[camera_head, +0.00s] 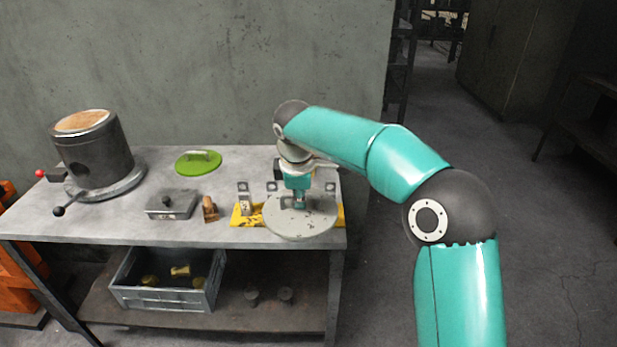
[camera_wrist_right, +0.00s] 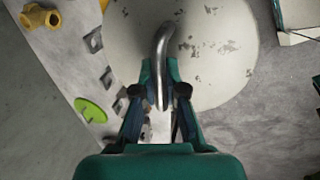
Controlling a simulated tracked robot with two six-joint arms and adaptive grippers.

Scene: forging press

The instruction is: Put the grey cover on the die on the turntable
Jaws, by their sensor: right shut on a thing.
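The grey cover (camera_head: 300,222) is a round, worn, light grey disc near the right end of the table, in front of the yellow bracket. My right gripper (camera_head: 299,200) is above it, shut on its handle. In the right wrist view the curved metal handle (camera_wrist_right: 163,50) sits between the fingers, with the cover (camera_wrist_right: 225,50) beyond. Whether the cover touches what lies below it, I cannot tell. The die (camera_head: 92,152), a dark cylinder with a brown top, stands on the round turntable (camera_head: 128,184) at the table's left. My left gripper is not in view.
A green lid (camera_head: 198,163) lies at the back middle of the table (camera_head: 150,228). A grey box with a knob (camera_head: 172,204) and a small brown piece (camera_head: 210,209) lie between turntable and cover. A yellow bracket (camera_head: 240,215) is partly hidden. A crate (camera_head: 165,296) sits below.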

